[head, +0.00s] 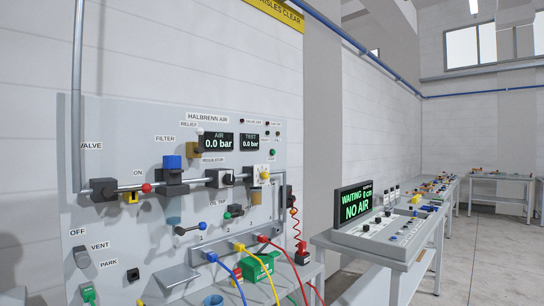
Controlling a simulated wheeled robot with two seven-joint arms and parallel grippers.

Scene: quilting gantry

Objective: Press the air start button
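The grey wall panel (120,125) labelled HALBRENN AIR stands at the left and centre. A small round green button (272,153) sits on its right part, below the TEST display (249,142); its label is too small to read, so I cannot confirm it is the air start button. The AIR display (218,142) and the TEST display both read 0.0 bar. Neither of my grippers can be made out in the head view.
Pipes, valves and a blue-topped filter (173,162) stick out from the panel. Blue, yellow and red hoses hang below it. A bench (392,262) at the right carries a console screen (353,204) reading WAITING, NO AIR. Clear floor (480,270) lies farther right.

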